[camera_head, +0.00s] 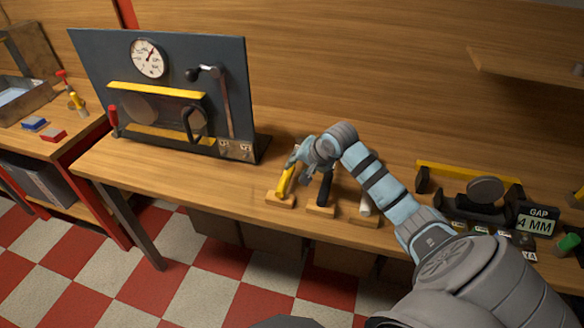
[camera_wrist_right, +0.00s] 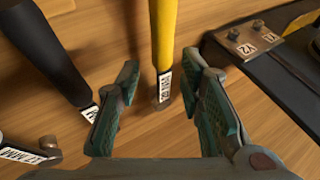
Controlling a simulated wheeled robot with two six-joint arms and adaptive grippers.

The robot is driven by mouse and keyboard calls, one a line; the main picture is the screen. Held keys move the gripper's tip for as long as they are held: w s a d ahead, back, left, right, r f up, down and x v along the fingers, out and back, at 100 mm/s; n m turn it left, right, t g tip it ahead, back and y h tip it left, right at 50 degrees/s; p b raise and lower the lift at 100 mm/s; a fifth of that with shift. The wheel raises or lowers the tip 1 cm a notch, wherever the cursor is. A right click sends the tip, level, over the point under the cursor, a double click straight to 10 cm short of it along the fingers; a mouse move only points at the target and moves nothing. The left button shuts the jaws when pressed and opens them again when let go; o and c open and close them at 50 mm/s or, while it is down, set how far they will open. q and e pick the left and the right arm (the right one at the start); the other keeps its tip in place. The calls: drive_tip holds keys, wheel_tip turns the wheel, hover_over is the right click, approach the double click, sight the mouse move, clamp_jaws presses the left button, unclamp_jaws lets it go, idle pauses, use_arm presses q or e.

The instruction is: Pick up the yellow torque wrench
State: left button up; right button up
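The yellow torque wrench (camera_head: 286,181) stands tilted at a small wooden block on the table in the head view. In the right wrist view the yellow shaft (camera_wrist_right: 163,40) comes down from the top edge and ends in a white label. My right gripper (camera_head: 297,158) is at the wrench's upper part. In the right wrist view the right gripper (camera_wrist_right: 160,108) is open, with the wrench's labelled end showing between its two fingers and a gap on each side. My left gripper is not in view.
A black-handled tool (camera_head: 325,188) and a white-handled one (camera_head: 364,204) stand close to the right of the wrench. A dark panel (camera_head: 236,75) with a gauge stands to the left. A yellow-barred fixture (camera_head: 470,178) is at the right.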

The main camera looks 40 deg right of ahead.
sight(289, 173)
drive_tip(key=x, duration=0.3)
drive_tip(key=b+x, duration=0.1)
drive_tip(key=x, duration=0.1)
drive_tip(key=a+b+x, duration=0.1)
drive_tip(key=x, duration=0.2)
drive_tip(key=shift+w+f, duration=0.2)
drive_tip(key=shift+f, duration=0.15)
drive_tip(key=shift+d+r, duration=0.1)
clamp_jaws()
drive_tip(key=shift+r, duration=0.1)
